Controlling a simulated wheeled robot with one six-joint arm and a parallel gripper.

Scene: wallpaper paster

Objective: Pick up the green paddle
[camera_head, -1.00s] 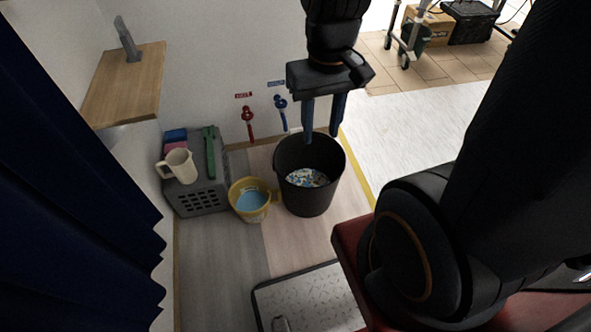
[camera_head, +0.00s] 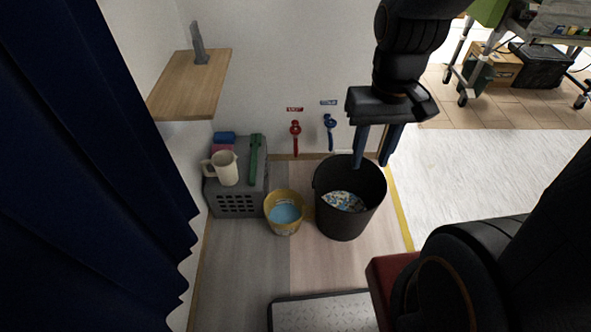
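The green paddle (camera_head: 255,158) lies on top of a grey crate (camera_head: 238,204) against the wall, at the crate's right side. My gripper (camera_head: 371,165) hangs above the black bucket, well to the right of the paddle. Its two blue fingers point down and are apart, with nothing visible between them.
A cream jug (camera_head: 226,168) and blue and pink blocks (camera_head: 224,138) share the crate top. A yellow bucket (camera_head: 283,221) with blue liquid and a black bucket (camera_head: 340,225) stand to its right. A wooden shelf (camera_head: 186,82) juts out above. A dark blue curtain (camera_head: 90,190) fills the left.

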